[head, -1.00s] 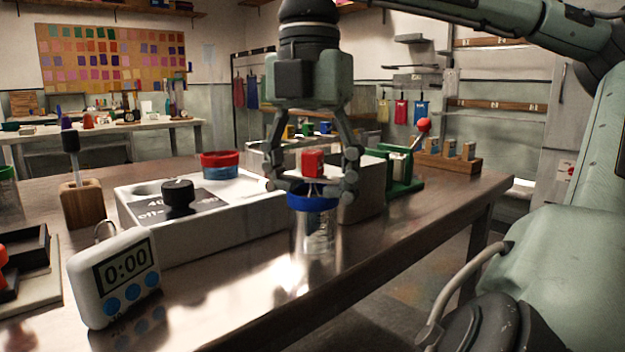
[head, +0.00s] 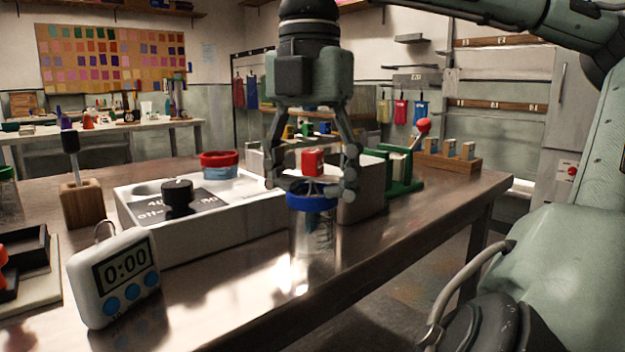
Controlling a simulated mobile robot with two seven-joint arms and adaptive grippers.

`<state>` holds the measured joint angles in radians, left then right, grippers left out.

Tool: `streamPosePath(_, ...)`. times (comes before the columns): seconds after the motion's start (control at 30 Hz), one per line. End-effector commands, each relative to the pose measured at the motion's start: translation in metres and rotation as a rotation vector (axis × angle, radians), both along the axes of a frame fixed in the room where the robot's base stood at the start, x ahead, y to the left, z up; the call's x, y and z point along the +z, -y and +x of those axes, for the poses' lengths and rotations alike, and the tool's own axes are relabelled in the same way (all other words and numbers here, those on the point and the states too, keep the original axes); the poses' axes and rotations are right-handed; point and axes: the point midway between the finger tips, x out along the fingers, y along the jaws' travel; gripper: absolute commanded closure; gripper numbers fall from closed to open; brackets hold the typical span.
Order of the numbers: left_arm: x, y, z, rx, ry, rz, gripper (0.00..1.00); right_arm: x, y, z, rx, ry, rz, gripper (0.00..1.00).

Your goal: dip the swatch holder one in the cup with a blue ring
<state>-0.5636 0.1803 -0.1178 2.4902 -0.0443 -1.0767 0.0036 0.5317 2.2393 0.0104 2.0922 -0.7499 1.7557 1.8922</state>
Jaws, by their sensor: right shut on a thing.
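My right gripper (head: 312,183) hangs pointing down, directly over the cup with a blue ring (head: 312,202). It is shut on a holder with a red block-shaped top (head: 312,161), which I take to be swatch holder one; no number is readable. The red top shows between the fingers, above the blue rim. My left gripper is out of view.
Left of the cup is a white heater (head: 190,238) with a black knob and a red-rimmed cup (head: 220,165) on it. A timer (head: 113,277) reads 0:00. A green stand (head: 402,175) and wooden rack (head: 455,161) stand behind right.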

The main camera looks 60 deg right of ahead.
Motion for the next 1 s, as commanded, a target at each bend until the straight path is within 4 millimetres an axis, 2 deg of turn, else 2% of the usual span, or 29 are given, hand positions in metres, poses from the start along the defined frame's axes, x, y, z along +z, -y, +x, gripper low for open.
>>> streamPosePath(0.27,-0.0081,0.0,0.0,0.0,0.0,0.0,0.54,-0.0112,-0.0002,-0.0006,0.001,-0.007,0.001,0.99)
streamPosePath(0.67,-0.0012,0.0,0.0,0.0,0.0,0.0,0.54,-0.0021,-0.0002,-0.0008,0.002,-0.008,0.0,1.0)
streamPosePath(1.0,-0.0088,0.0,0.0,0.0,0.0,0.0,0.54,-0.0101,-0.0001,-0.0004,0.001,-0.005,0.001,0.99)
